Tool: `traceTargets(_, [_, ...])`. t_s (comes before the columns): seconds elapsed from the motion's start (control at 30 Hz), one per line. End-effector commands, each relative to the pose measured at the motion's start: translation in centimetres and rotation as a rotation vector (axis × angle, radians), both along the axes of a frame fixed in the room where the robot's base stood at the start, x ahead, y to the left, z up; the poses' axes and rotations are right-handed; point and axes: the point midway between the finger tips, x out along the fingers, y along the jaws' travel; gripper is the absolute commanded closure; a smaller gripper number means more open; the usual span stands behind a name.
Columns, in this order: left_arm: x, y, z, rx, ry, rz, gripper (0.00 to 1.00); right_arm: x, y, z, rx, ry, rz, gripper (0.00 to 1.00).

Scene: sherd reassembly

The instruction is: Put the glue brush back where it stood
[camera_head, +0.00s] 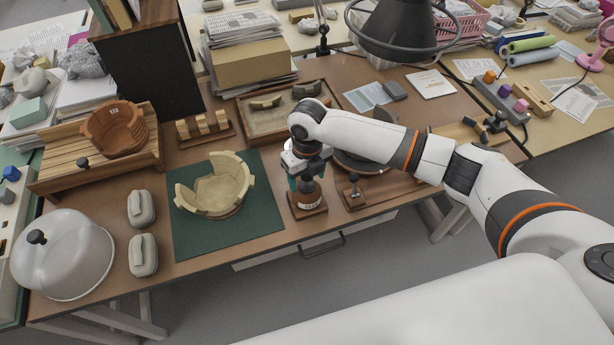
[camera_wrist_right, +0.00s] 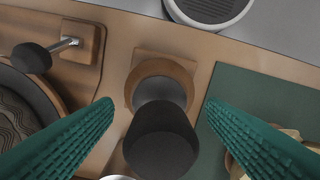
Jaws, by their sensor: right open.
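The glue brush shows its dark, rounded handle end (camera_wrist_right: 160,140) in the right wrist view, standing up from a round wooden holder (camera_wrist_right: 165,63). In the head view the holder is a wooden block labelled GLUE (camera_head: 309,206) at the table's front edge, right of the green mat. My right gripper (camera_wrist_right: 158,102) is open, its green fingers on either side of the handle with gaps visible. In the head view this gripper (camera_head: 303,180) is over the block and partly hides the brush. The brush's lower end is hidden. My left gripper is out of view.
A wooden block with a dark-knobbed tool (camera_head: 353,192) stands close right of the holder. A partly assembled bowl (camera_head: 215,185) sits on the green mat (camera_head: 190,240). A sherd tray (camera_head: 262,122) lies behind. A lamp (camera_head: 395,30) hangs above the table's back.

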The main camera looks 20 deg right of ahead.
Motion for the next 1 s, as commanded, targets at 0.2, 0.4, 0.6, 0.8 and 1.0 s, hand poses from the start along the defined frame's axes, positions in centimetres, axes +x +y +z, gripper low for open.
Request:
traceTargets(0.2, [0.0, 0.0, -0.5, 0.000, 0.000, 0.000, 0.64, 0.2, -0.1, 4.0, 0.001, -0.006, 0.000, 0.34])
traceTargets(0.4, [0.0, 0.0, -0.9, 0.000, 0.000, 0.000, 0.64, 0.1, -0.1, 8.2, 0.000, -0.004, 0.000, 0.34])
traceTargets(0.6, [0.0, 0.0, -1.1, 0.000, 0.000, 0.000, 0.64, 0.1, -0.1, 10.7, -0.001, -0.001, 0.000, 0.34])
traceTargets(0.8, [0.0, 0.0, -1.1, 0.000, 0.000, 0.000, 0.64, 0.0, -0.1, 11.4, 0.000, 0.000, 0.000, 0.34])
traceTargets(1.0, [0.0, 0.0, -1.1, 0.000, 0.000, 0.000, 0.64, 0.0, -0.2, 11.4, 0.000, 0.000, 0.000, 0.34])
